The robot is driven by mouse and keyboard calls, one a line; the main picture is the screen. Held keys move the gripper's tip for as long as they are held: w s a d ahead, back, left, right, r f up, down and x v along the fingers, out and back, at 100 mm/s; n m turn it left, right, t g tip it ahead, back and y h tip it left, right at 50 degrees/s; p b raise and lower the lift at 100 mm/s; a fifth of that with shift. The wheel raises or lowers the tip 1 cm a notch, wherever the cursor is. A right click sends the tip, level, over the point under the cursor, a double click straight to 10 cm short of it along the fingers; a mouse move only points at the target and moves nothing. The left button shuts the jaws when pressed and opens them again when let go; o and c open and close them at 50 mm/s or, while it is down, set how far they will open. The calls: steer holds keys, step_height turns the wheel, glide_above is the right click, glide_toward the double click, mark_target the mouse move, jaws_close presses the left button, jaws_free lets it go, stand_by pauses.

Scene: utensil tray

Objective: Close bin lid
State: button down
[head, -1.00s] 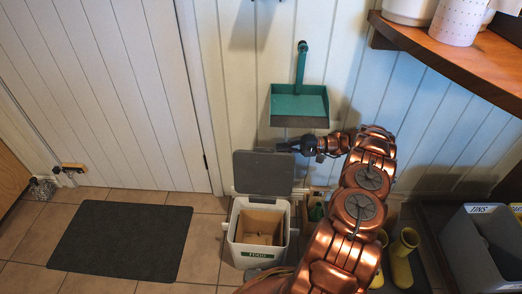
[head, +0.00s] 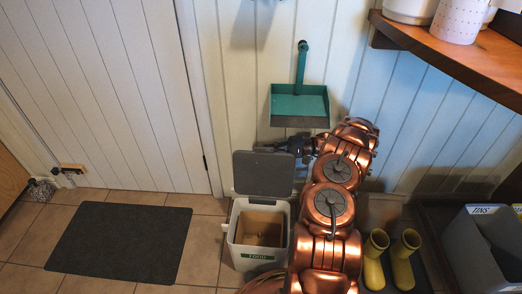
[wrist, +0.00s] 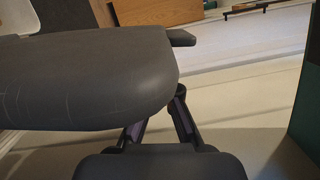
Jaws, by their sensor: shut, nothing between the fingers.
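The white food bin (head: 238,247) stands on the floor against the wall, with a cardboard-coloured liner inside. Its dark grey lid (head: 263,174) is open and stands upright at the back of the bin. My gripper (head: 262,149) is at the lid's top edge, reaching in from the right between lid and wall. In the wrist view the lid (wrist: 85,80) fills the upper left and hides part of my fingers (wrist: 165,112). The gripper is shut and empty. I cannot tell whether it touches the lid.
A green dustpan (head: 300,104) hangs on the wall just above my gripper. Yellow boots (head: 402,262) and a grey tins bin (head: 482,240) stand to the right. A wooden shelf (head: 460,55) juts out at upper right. A dark mat (head: 120,243) lies on the open floor at left.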

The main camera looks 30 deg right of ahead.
mark_target(261, 150)
steer(key=shift+b+x, duration=0.35)
steer(key=shift+x, duration=1.2)
steer(key=shift+s+a, duration=0.15)
steer(key=shift+a, duration=0.05)
